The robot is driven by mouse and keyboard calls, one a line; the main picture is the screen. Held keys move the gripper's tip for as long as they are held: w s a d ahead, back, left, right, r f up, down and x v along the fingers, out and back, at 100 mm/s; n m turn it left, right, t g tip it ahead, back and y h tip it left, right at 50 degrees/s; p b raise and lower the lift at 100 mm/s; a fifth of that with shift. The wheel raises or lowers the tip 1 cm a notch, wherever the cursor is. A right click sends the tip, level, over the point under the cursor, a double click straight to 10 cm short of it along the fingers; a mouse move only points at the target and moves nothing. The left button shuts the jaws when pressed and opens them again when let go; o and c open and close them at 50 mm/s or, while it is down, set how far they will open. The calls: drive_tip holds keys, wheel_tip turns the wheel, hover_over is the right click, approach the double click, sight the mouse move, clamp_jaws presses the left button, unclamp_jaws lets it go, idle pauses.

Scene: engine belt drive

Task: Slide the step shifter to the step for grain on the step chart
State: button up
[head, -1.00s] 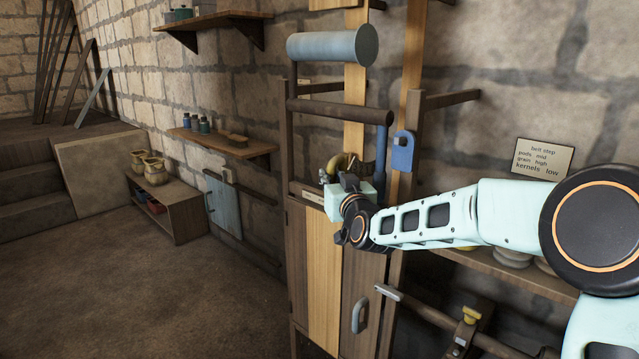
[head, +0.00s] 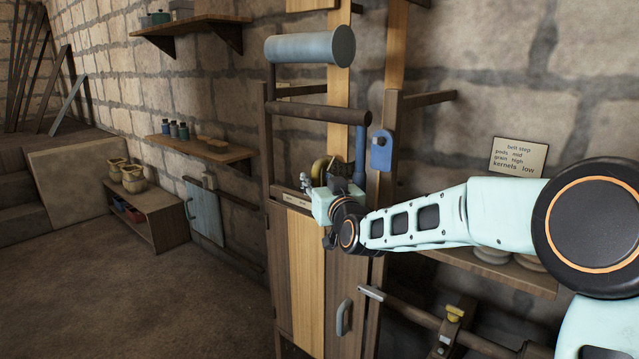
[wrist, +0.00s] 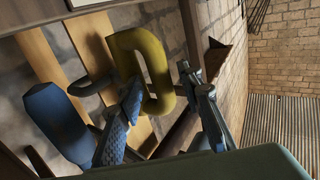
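The step chart (head: 519,157) hangs on the stone wall at right in the head view. It reads "belt step", pods mid, grain high, kernels low. A thick yellow loop (wrist: 124,42), which looks like the step shifter's handle, is in the wrist view in front of wooden posts. It shows small in the head view (head: 319,166), just behind my gripper (head: 310,184). My gripper (wrist: 162,82) is open in the wrist view, its two fingers apart with the loop's near end seen between them. I cannot tell whether they touch it.
A wooden frame holds a blue-grey roller (head: 310,47) above and a dark bar (head: 318,112) below it. A blue lever (head: 381,151) is right of my gripper. A cabinet door with a grey handle (head: 344,317) is below. Floor at left is clear.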

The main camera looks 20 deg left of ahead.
drive_tip(key=v, duration=1.2)
